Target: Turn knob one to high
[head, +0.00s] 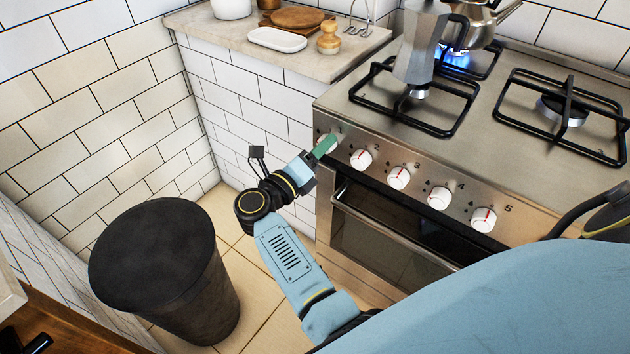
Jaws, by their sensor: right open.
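The stove's front panel (420,200) carries a row of white knobs with red marks, numbered 1 to 5. Knob one (321,141) is the leftmost. It is largely hidden behind the green fingers of my right gripper (326,146), so I cannot read its setting. My right gripper is open, with its fingertips at the knob; I cannot tell whether they touch it. Knob two (361,159) is just to the right, clear of the gripper. My left gripper is not in view.
A moka pot (420,45) stands at the front left burner; a kettle (475,22) is behind it over a lit blue flame. The oven handle (395,235) sticks out below the knobs. A dark bin (155,245) stands at the left. The counter (225,37) holds dishes.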

